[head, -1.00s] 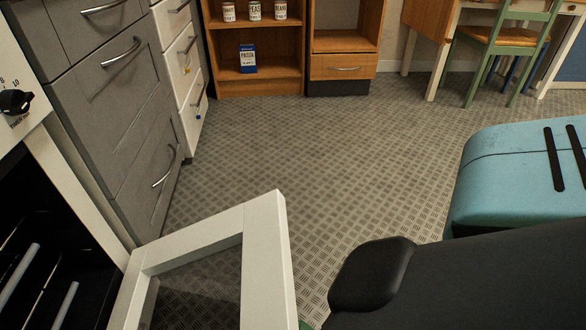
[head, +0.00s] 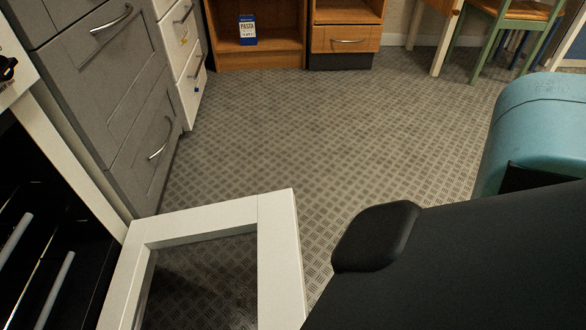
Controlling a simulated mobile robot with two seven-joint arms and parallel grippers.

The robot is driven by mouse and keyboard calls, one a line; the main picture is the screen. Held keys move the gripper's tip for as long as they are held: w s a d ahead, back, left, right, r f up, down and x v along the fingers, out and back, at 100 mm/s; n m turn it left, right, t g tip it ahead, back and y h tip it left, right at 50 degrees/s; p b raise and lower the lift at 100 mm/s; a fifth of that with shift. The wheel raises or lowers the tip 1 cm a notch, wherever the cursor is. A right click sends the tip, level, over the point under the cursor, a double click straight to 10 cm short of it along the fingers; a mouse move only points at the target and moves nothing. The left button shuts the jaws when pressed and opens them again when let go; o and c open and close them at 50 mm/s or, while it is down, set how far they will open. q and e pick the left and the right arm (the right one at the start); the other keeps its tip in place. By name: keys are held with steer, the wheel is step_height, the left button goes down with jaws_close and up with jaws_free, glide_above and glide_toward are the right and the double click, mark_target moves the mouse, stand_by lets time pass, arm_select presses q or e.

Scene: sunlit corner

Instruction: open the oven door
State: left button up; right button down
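The oven (head: 20,240) is at the left edge, with its dark inside and light rack bars in view. Its white-framed door (head: 278,235) stands open, reaching out from the oven across the bottom of the head view. The door's window (head: 205,280) shows the floor darkly through it. A black knob (head: 6,68) shows on the oven's white front. Neither of my grippers is in view. A black part of my arm covers the lower right and hides what lies behind it, next to the door's right edge.
Grey drawers (head: 105,95) with metal handles stand just beyond the oven, then white drawers (head: 188,70). A wooden shelf unit (head: 257,60) with a blue pasta box (head: 247,30) is at the back. A green chair (head: 493,45) is at back right. The patterned floor (head: 300,130) between is clear.

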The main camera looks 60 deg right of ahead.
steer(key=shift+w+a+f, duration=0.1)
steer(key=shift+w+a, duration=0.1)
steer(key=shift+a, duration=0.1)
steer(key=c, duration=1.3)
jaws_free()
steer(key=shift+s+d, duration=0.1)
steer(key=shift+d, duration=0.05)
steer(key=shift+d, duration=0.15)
